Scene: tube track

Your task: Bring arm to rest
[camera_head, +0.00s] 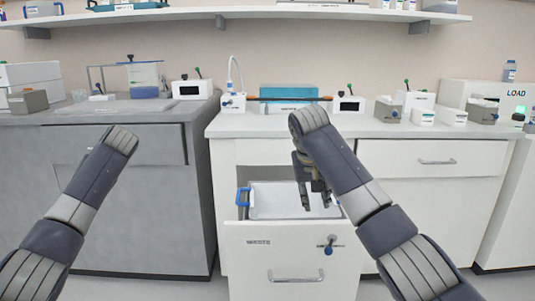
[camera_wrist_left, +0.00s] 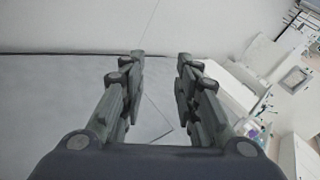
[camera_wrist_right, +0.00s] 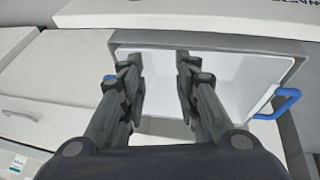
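My right gripper (camera_head: 318,194) points down over the open drawer (camera_head: 298,235) in the white cabinet. In the right wrist view its two fingers (camera_wrist_right: 162,75) are apart with nothing between them, above a white tray with blue handles (camera_wrist_right: 275,104). The tray (camera_head: 280,198) sits in the drawer, and its inside looks empty where it shows. My left gripper is hidden behind its forearm in the head view. In the left wrist view its fingers (camera_wrist_left: 160,80) are apart and empty, with a grey surface beyond them.
The counter above the drawer holds a teal box (camera_head: 289,92), white devices and a small rack (camera_head: 388,110). A grey bench (camera_head: 110,115) stands at the left. A shelf (camera_head: 250,13) runs along the back wall. A blue-and-black item (camera_head: 329,245) shows at the drawer front.

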